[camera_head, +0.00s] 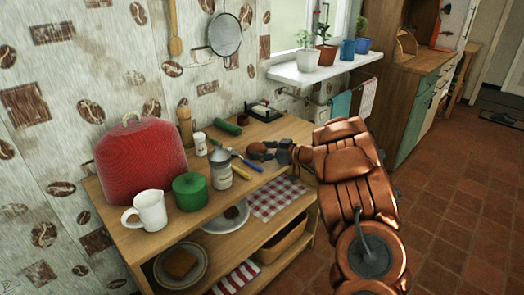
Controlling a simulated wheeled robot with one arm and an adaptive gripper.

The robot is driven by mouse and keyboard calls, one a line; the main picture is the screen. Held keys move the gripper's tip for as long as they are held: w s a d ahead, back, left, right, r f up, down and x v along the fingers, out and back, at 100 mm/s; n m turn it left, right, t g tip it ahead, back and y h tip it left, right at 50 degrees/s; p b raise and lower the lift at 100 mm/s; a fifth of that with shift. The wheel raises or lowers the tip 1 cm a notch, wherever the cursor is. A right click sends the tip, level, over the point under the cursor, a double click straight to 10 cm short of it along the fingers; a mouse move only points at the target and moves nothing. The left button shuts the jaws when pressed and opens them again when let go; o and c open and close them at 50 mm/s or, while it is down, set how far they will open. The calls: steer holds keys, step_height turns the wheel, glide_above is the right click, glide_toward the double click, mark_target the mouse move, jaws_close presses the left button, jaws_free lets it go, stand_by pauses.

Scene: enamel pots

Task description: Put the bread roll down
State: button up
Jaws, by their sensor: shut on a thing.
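My gripper (268,152) reaches in from the right over the back right part of the wooden shelf unit's top. A small brown bread roll (257,147) shows at its fingertips, and the gripper is shut on it. The roll is low over the top; I cannot tell whether it touches the wood. The fingers and the arm hide part of it and the surface behind.
The wooden top (170,236) also holds a red ribbed cover (142,160), a white jug (148,211), a green pot (190,192), a grey-lidded jar (220,170) and utensils (245,160). A checked cloth (276,197) and plates (180,284) lie below. Bare wood shows near the front edge.

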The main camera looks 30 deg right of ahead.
steer(key=shift+f+b, duration=0.2)
steer(key=shift+b, duration=0.25)
steer(key=o, duration=1.1)
steer(key=shift+o, duration=0.2)
steer(key=shift+r, duration=0.1)
